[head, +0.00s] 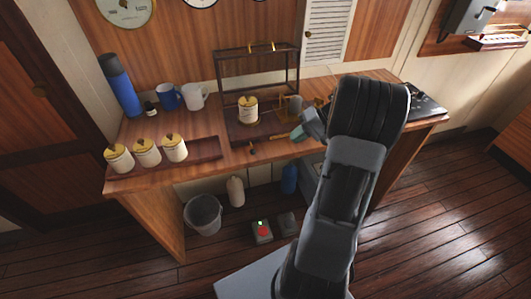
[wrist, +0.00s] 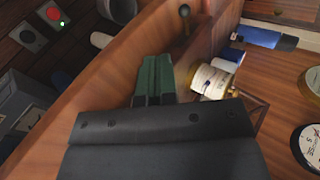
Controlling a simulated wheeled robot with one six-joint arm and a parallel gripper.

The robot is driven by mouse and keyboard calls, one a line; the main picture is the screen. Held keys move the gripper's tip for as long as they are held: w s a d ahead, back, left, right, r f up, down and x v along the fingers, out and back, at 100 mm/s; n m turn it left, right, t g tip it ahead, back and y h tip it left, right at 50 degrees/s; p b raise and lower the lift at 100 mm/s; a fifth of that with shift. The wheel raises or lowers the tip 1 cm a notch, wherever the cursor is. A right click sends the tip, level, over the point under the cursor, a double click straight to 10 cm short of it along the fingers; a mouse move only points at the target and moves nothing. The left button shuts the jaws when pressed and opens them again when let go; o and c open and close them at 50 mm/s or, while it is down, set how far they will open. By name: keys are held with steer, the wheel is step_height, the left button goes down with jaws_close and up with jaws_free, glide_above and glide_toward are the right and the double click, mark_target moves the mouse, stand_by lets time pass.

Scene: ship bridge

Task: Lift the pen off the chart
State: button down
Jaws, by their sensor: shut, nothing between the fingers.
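My gripper (head: 297,133) reaches over the front of the wooden desk, beside the dark tray in the desk's middle. In the wrist view its green fingers (wrist: 153,80) are together and hold nothing. They point toward the desk's front edge. I cannot make out a pen or a chart for certain in either view. A thin yellowish piece (head: 279,137) lies at the tray's front, left of the fingertips; I cannot tell what it is. A dark flat item (head: 427,101) with pale marks lies at the desk's right end, partly hidden by my arm.
A lidded jar (head: 248,110) stands in the dark framed tray (head: 243,131). Several similar jars stand on a left tray (head: 207,148), near a blue bottle (head: 121,88) and mugs (head: 195,96). A bucket (head: 203,214) and red-button box (head: 262,232) are on the floor.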

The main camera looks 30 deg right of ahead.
mark_target(251, 145)
steer(key=shift+t, duration=0.3)
steer(key=x, duration=0.6)
steer(key=p+x, duration=0.1)
steer(key=x, duration=0.2)
steer(key=shift+w+d+f, duration=0.15)
steer(key=shift+f, duration=0.3)
steer(key=shift+w+a+r+p, duration=0.1)
steer(key=shift+w+a+p, duration=0.1)
steer(key=shift+a, duration=0.3)
steer(key=shift+w+a+r+p, duration=0.1)
steer(key=shift+w+a, duration=0.1)
steer(key=shift+a, duration=0.3)
steer(key=shift+w+a+r, duration=0.1)
steer(key=shift+w+a, duration=0.05)
steer(key=shift+a, duration=0.25)
steer(key=shift+w+a, duration=0.2)
steer(key=shift+a, duration=0.25)
steer(key=shift+d, duration=0.1)
